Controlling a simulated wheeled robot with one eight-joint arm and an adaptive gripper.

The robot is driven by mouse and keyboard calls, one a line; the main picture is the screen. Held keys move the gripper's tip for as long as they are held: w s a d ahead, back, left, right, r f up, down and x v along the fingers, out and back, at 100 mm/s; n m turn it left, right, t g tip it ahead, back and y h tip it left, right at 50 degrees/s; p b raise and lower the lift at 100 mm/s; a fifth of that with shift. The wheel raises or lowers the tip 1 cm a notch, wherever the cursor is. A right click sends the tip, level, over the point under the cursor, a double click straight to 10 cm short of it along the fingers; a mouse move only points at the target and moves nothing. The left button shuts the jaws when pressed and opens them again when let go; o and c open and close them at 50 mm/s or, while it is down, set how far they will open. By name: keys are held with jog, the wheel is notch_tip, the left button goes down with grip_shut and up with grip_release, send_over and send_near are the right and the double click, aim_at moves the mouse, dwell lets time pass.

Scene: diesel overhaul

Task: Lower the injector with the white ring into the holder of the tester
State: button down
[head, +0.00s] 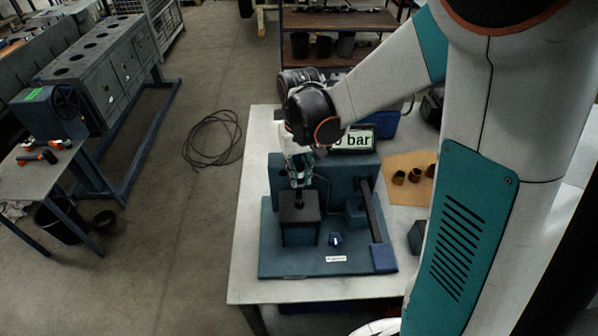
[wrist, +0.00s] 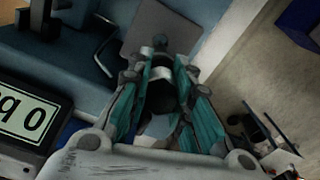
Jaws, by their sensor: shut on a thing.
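My gripper (head: 298,178) is shut on the injector and stands over the tester (head: 345,262). In the wrist view, its teal fingers (wrist: 160,68) close around the dark injector (wrist: 160,97), which carries a white ring (wrist: 161,73). The holder (head: 299,212) is a dark block on the tester's blue base, and its grey top also shows in the wrist view (wrist: 165,32). The injector's dark lower end (head: 299,197) is upright at the top of the holder, roughly over its middle. I cannot tell whether the tip is inside the opening, which is hidden.
Several dark cups sit on a tan mat (head: 408,190). The table's left edge is near the tester.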

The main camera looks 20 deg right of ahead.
aim_at(299, 203)
jog(key=shift+f, duration=0.15)
jog(key=shift+f+b, duration=1.55)
jog(key=shift+f, duration=0.15)
jog(key=shift+f+b, duration=1.65)
jog(key=shift+b, duration=0.05)
jog(key=shift+f, duration=0.1)
jog(key=shift+f+b, duration=1.25)
dwell(0.3)
